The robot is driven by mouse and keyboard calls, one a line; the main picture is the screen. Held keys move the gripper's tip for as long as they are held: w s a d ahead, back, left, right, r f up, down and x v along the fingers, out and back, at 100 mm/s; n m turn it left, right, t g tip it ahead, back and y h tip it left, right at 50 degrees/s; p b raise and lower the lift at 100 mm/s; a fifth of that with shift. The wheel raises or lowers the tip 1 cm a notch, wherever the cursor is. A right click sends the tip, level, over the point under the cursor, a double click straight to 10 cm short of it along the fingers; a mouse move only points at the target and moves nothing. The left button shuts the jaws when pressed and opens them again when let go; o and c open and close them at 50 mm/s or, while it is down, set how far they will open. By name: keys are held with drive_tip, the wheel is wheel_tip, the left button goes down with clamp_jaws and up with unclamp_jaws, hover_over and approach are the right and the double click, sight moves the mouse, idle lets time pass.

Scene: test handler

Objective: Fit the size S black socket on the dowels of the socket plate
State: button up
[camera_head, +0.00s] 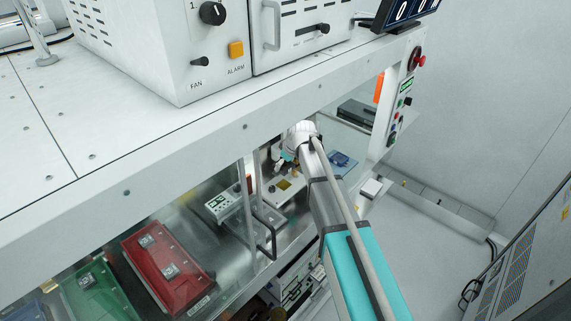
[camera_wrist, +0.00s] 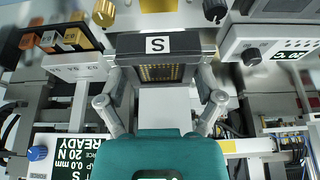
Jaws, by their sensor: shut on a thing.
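In the wrist view, my gripper (camera_wrist: 159,66) is shut on a black socket (camera_wrist: 190,43). The socket has a white "S" label on its front face and a grid of gold contacts on the side below it. A finger stands at each side of the socket. I cannot make out the socket plate or its dowels for certain. In the head view, my arm reaches into the machine's open bay under the white top. The gripper and socket are mostly hidden there by the arm and the edge of the top.
A white box with a black knob (camera_wrist: 252,56) is close on the right. In the head view, a red case (camera_head: 170,267) lies behind glass, left of the arm.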

sight(282, 184)
drive_tip(key=shift+f, duration=0.1)
drive_tip(key=shift+a+f+b, duration=0.1)
drive_tip(key=shift+f+b, duration=0.7)
drive_tip(key=shift+b, duration=0.15)
drive_tip(key=shift+f+b, duration=0.85)
drive_tip(key=shift+f+b, duration=2.4)
idle(3.7)
